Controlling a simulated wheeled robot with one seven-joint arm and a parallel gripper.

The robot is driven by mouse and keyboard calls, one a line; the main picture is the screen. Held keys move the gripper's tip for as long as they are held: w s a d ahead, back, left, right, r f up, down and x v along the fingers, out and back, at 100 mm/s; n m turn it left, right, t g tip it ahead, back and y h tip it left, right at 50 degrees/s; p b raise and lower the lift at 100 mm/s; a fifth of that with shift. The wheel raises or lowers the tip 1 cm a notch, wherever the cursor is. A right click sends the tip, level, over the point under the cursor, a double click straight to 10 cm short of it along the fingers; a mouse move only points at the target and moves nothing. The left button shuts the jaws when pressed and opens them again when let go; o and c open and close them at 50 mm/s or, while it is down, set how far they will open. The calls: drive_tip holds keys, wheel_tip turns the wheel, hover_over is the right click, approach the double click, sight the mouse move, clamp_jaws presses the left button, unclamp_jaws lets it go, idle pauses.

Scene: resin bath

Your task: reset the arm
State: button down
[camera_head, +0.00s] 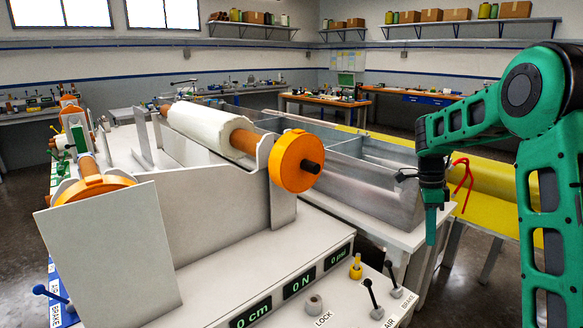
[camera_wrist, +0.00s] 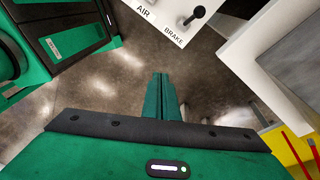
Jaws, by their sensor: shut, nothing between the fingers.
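My gripper (camera_head: 431,226) hangs straight down at the end of my green arm, on the right side of the head view. It is in front of the metal bath and to the right of the control panel. In the wrist view my gripper (camera_wrist: 163,78) shows its two green fingers together with nothing between them, over the grey floor. It touches nothing that I can see.
The control panel (camera_head: 335,305) with black levers (camera_head: 371,293) stands at the lower middle. A white roll (camera_head: 205,125) on an orange-wheeled shaft (camera_head: 297,161) lies behind it. The metal bath (camera_head: 370,185) and a yellow sheet (camera_head: 500,190) lie behind my gripper.

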drive_tip(key=s+d+r+n, duration=0.15)
drive_tip(key=s+n, duration=0.25)
drive_tip(key=s, duration=0.6)
drive_tip(key=s+r+n+t, duration=0.1)
drive_tip(key=s+r+n, duration=0.25)
drive_tip(key=s, duration=0.55)
drive_tip(key=s+d+r+n, duration=0.1)
drive_tip(key=s+n, duration=0.3)
drive_tip(key=s, duration=0.6)
drive_tip(key=s+a+f+n+y, duration=0.1)
drive_tip(key=s+n, duration=0.3)
drive_tip(key=s, duration=0.5)
drive_tip(key=shift+a+f+t+y, duration=0.3)
drive_tip(key=shift+a+f+t, duration=0.1)
drive_tip(key=shift+a+f, duration=0.4)
drive_tip(key=shift+d+f, duration=0.1)
drive_tip(key=shift+w+f, duration=0.25)
drive_tip(key=shift+w, duration=0.3)
